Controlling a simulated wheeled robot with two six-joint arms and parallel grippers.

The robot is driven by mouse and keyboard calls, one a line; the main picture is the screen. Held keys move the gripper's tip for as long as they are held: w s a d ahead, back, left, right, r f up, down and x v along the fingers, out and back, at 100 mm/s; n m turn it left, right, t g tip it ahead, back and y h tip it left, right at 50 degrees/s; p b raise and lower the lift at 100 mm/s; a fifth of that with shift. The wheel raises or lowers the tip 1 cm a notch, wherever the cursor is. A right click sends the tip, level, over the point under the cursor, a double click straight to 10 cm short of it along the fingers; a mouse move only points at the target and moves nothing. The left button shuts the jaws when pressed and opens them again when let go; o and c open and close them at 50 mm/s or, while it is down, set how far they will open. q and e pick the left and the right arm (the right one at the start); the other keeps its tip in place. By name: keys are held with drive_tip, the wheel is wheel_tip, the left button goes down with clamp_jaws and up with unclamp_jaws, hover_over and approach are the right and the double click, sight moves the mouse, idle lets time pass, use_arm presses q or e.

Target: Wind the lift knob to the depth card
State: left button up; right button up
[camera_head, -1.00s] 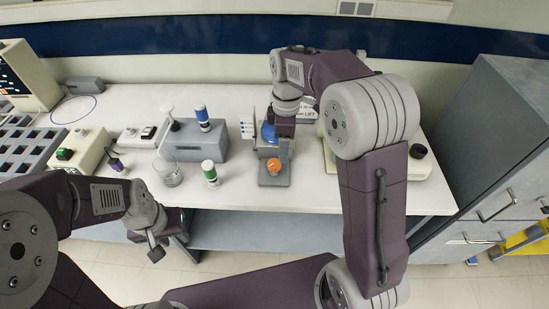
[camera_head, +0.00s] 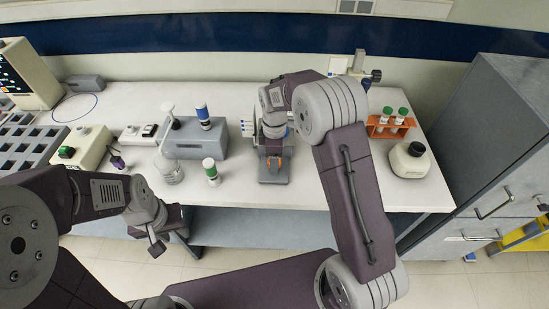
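The lift (camera_head: 274,179) is a grey stand on the bench, right of the grey block.
A grey block (camera_head: 191,143) with a blue-topped vial, a green-banded vial (camera_head: 210,171) and a glass vessel (camera_head: 170,172) stand left of the lift. An orange rack (camera_head: 390,127) and a dark-capped bottle (camera_head: 409,160) stand right. The bench between lift and bottle is partly clear.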

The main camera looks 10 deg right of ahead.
drive_tip(key=shift+c, duration=0.2)
clamp_jaws()
drive_tip(key=m+p, duration=0.2)
drive_tip(key=m, duration=0.2)
drive_tip(key=shift+r, duration=0.15)
drive_tip(key=m+p, duration=0.1)
drive_tip(key=m, duration=0.3)
drive_tip(key=shift+p, duration=0.4)
drive_tip(key=m+p, duration=0.1)
drive_tip(key=m, duration=0.4)
drive_tip(key=m+p, duration=0.1)
drive_tip(key=m, duration=0.3)
drive_tip(key=shift+m, duration=0.3)
